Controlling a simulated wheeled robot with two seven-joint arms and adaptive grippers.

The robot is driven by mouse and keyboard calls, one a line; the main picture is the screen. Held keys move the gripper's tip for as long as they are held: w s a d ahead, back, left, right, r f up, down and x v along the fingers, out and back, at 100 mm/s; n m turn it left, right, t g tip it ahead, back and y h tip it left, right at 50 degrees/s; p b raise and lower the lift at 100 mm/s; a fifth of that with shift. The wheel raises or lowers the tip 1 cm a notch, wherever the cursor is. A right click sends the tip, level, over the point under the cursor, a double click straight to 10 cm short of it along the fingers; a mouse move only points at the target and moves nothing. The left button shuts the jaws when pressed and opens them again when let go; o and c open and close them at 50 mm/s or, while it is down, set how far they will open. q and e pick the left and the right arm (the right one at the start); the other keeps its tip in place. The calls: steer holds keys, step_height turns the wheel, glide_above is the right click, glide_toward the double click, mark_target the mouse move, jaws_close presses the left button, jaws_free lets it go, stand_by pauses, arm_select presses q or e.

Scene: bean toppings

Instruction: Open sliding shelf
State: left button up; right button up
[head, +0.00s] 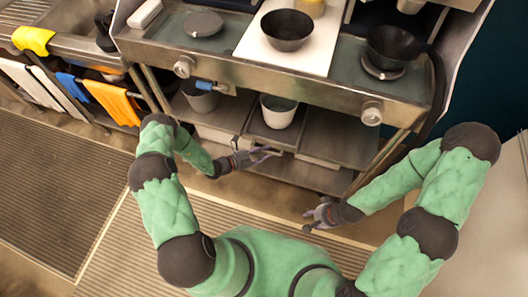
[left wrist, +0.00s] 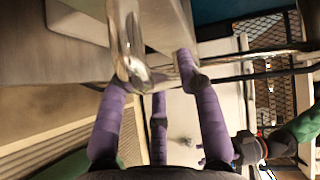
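The sliding shelf (head: 257,132) is a dark metal tray under the cooking counter, with a white pot (head: 279,108) standing on it. My left gripper (head: 268,154) is at the shelf's front edge, its fingers pointing right. In the left wrist view its purple fingers (left wrist: 158,65) are spread apart. A shiny metal handle or edge (left wrist: 133,68) lies between them; I cannot tell whether they touch it. My right gripper (head: 314,213) is low over the floor, away from the shelf; whether its small fingers are open is unclear.
The counter above holds a dark bowl (head: 286,28) on a white board (head: 312,52) and a black pan (head: 392,46). A grey pot (head: 200,97) stands on the left of the lower shelf. Front knobs (head: 371,114) stick out. Floor mats (head: 60,185) lie clear at left.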

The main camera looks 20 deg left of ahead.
arm_select(q)
jaws_close()
steer(key=s+p, duration=0.3)
steer(key=s, duration=1.5)
steer(key=shift+s+a, duration=0.3)
jaws_free()
